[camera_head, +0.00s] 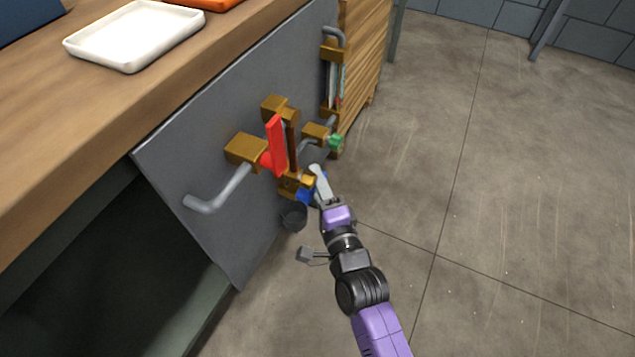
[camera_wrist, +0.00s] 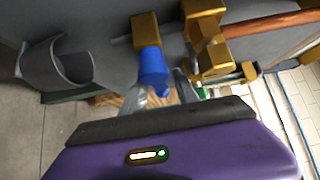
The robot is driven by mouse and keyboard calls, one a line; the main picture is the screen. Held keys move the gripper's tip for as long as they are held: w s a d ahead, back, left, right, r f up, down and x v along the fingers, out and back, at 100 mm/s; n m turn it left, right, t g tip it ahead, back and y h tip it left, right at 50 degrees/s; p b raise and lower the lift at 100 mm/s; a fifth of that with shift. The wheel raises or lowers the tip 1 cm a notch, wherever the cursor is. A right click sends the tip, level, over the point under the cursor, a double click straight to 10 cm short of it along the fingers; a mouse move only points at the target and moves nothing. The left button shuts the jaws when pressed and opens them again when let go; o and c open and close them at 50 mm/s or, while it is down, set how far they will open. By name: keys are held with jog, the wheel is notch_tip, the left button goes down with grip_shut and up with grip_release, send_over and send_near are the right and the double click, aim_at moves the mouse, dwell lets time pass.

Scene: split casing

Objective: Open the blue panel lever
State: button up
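The blue lever (camera_head: 305,195) sits low on the grey upright panel (camera_head: 180,140), beside a small brass mount, and is partly hidden by my gripper (camera_head: 317,172). In the wrist view the blue part (camera_wrist: 152,67) shows as a short cylinder on a brass block (camera_wrist: 146,32), just beyond the dark edge of my gripper. My gripper is close to the blue lever; contact is unclear.
A red lever (camera_head: 277,145) stands above on the panel, with a grey bent pipe (camera_head: 218,190) to its left. A green part (camera_head: 336,141) is to the right. A dark grey cup (camera_head: 293,216) is low on the panel. Open floor (camera_head: 520,180) lies right.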

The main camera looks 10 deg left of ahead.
jog(key=shift+c, duration=0.5)
grip_shut()
dwell(0.8)
